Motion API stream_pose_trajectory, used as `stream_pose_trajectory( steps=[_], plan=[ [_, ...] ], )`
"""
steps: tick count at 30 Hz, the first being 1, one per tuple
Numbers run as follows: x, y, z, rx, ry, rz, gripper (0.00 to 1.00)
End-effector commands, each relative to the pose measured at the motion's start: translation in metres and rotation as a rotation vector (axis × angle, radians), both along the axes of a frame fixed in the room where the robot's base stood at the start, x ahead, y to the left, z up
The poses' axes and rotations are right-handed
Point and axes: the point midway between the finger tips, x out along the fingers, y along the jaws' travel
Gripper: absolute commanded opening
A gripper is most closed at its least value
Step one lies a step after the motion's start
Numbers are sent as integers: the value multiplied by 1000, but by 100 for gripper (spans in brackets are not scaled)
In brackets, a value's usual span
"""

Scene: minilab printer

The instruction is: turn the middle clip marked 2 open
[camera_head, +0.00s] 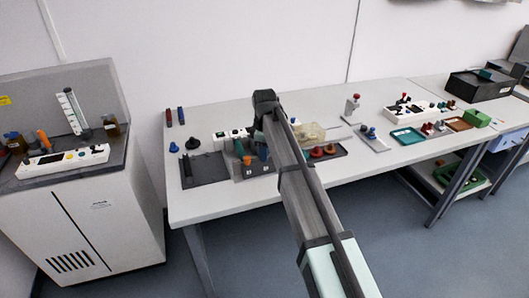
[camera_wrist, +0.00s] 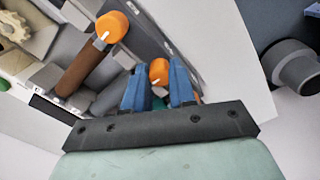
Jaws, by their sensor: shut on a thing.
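In the wrist view my gripper (camera_wrist: 158,80) has its two blue fingers on either side of an orange-topped clip (camera_wrist: 159,68) and is shut on it. A small white line marks the orange top. A second clip (camera_wrist: 111,27), with an orange cap and a brown arm, lies to the left, apart from the fingers. I cannot read a number on either clip. In the head view the grey clip fixture (camera_head: 250,172) stands on the bench with small pale marks on its front. My arm covers part of it, and the fingertips are hard to make out there.
A dark grey tray (camera_head: 205,169) lies left of the fixture. Red knobs (camera_head: 322,151) sit on a dark tray to the right. A dark round part (camera_wrist: 298,68) shows at the right of the wrist view.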

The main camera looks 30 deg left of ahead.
Motion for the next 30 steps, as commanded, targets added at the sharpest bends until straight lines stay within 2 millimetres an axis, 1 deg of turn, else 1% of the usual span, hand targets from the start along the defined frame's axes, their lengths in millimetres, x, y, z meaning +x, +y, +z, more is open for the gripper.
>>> stream_pose_trajectory(
  steps=[8,30],
  plan=[
    [0,0,0,0,-1,-199,0],
    [0,0,0,0,-1,-902,0]
  ],
)
